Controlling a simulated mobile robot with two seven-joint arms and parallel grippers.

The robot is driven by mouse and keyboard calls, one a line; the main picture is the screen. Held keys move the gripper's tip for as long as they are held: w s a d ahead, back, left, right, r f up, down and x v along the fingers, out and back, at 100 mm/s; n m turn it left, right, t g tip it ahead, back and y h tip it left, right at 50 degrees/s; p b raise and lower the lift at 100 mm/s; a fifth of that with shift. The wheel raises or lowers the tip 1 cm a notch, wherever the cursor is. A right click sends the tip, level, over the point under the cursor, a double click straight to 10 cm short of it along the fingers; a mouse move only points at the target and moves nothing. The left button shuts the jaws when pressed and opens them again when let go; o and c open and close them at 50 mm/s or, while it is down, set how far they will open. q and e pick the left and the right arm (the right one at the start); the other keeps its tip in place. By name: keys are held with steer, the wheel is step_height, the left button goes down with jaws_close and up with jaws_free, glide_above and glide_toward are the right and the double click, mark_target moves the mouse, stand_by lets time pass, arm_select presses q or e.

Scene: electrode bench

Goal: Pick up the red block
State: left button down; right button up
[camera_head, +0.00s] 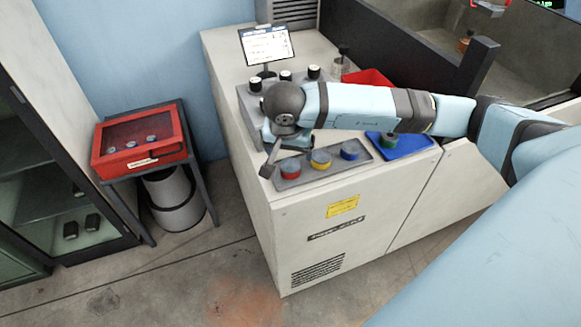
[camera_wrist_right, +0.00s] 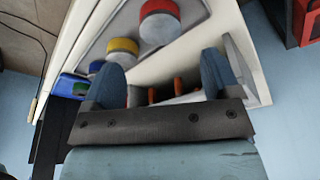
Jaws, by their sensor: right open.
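The red block (camera_head: 290,168) is a short round piece with a red part and a pale grey part. It sits at the left end of a grey tray (camera_head: 305,182) near the bench's front edge. In the right wrist view the red block (camera_wrist_right: 160,24) shows at the top, beyond the fingertips. My right gripper (camera_head: 267,165) is beside the tray, just left of the red block in the head view. In the right wrist view its two blue fingers (camera_wrist_right: 162,66) are apart, with no block between them. My left gripper is not in view.
A yellow block (camera_head: 320,158) and a blue block (camera_head: 350,150) share the grey tray. A blue tray (camera_head: 408,149) holds a green piece. A small monitor (camera_head: 266,46) and several black-topped pieces stand behind. A red case (camera_head: 140,137) is on a side stand at left.

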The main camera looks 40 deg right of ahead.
mark_target(290, 164)
steer(key=x, duration=0.4)
steer(key=p+x, duration=0.1)
steer(key=x, duration=0.2)
steer(key=shift+s+a+f, duration=0.15)
steer(key=shift+a+f, duration=0.05)
steer(key=shift+a, duration=0.1)
steer(key=c, duration=1.2)
steer(key=shift+r, duration=0.1)
steer(key=shift+c, duration=0.6)
steer(key=shift+r, duration=0.1)
